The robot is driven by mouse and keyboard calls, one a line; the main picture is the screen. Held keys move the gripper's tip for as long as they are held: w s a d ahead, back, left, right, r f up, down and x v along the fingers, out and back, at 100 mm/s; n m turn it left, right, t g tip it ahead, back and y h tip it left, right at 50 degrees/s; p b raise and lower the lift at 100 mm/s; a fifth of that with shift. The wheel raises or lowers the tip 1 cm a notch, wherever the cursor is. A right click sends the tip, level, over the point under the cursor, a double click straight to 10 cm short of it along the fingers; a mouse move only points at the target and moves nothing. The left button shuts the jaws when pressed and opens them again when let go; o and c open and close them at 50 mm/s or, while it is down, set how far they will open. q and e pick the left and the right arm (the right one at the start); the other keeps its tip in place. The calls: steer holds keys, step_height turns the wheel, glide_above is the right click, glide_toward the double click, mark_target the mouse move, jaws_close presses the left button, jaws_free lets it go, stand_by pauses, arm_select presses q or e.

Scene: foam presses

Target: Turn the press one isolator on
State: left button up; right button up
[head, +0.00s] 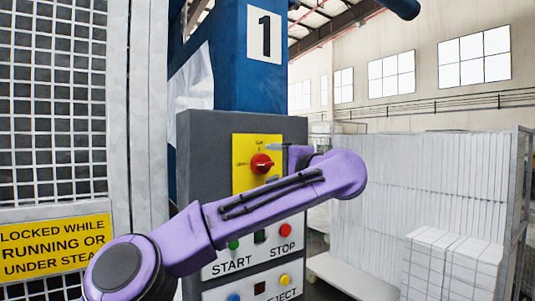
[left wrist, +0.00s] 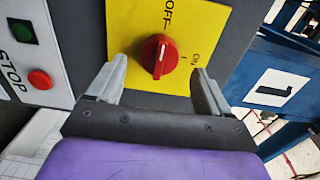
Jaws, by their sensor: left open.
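The press one isolator is a red rotary knob (head: 262,163) on a yellow plate (head: 242,147), on the grey control panel below the "1" sign. In the left wrist view the knob (left wrist: 157,55) has a white mark lined up toward OFF; ON is off to its right. My left gripper (left wrist: 159,66) is open, one finger on each side of the knob, with visible gaps and nothing held. In the head view my purple left arm crosses the panel and hides the plate's lower part and most of the gripper (head: 272,158). My right gripper is not in view.
Below the isolator, a white panel has a green START button (head: 234,244) and a red STOP button (head: 285,230); EJECT controls sit lower. A mesh guard (head: 52,110) with a yellow warning sign (head: 54,248) stands left. White foam blocks (head: 452,262) are stacked right.

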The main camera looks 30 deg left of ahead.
mark_target(266, 164)
arm_select(q)
steer(key=p+x, duration=0.1)
steer(key=x, duration=0.2)
steer(key=shift+r, duration=0.1)
steer(key=shift+a, duration=0.3)
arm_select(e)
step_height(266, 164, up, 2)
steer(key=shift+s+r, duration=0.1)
arm_select(q)
steer(key=shift+d, duration=0.1)
steer(key=c, duration=1)
steer(key=shift+c, duration=0.2)
